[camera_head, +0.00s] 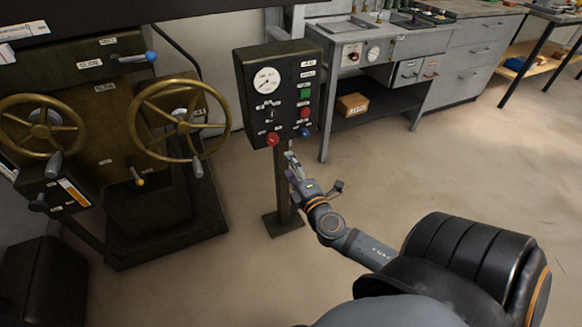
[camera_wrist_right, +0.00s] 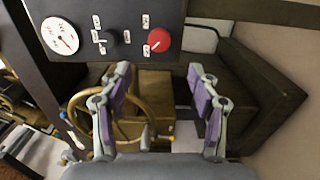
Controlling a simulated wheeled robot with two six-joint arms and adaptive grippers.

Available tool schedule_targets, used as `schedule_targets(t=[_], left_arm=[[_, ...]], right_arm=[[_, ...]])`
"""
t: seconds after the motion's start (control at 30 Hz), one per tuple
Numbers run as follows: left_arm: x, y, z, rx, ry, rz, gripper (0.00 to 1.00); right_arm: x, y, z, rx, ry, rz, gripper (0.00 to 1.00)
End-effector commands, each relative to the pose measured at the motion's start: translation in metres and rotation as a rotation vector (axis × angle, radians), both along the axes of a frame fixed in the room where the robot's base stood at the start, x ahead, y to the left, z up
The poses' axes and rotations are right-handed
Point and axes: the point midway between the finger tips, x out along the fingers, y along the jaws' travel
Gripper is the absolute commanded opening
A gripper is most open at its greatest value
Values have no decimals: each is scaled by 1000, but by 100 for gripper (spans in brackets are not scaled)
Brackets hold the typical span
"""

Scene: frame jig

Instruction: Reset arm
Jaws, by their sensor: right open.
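My right arm reaches in from the lower right in the head view, and its gripper (camera_head: 291,166) is just below the dark control box (camera_head: 253,100) on a post. In the right wrist view the right gripper (camera_wrist_right: 160,85) is open, with its two purple-padded fingers apart and nothing between them. The red knob (camera_head: 272,139) on the box's lower edge is close by, and it also shows in the wrist view (camera_wrist_right: 158,39), beyond the fingers and apart from them. My left gripper is not in view.
A dark machine with two brass handwheels (camera_head: 180,121) and (camera_head: 41,127) stands at the left. A grey workbench (camera_head: 447,50) with drawers stands at the back, with a cardboard box (camera_head: 351,105) on its lower shelf. The floor (camera_head: 440,170) at the right is clear.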

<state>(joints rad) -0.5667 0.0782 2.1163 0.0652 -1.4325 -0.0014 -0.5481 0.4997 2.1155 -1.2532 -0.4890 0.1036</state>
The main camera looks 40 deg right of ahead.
Motion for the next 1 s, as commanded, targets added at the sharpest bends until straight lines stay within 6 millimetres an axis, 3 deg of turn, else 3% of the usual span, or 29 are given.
schedule_targets(t=[0.47,0.57,0.67,0.77,0.8,0.9,1.0], left_arm=[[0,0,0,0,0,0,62],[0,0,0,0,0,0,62],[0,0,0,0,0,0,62],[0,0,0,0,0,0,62],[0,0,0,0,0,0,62],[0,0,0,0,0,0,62],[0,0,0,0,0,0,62]], right_arm=[[0,0,0,1,0,-1,61],[-4,-8,-8,65,12,-54,61],[-22,-30,-42,283,75,-233,61],[-63,-38,-108,601,227,-490,61],[-80,-32,-133,713,301,-576,61],[-119,-2,-181,932,477,-730,61],[-151,36,-211,1097,647,-828,61]])
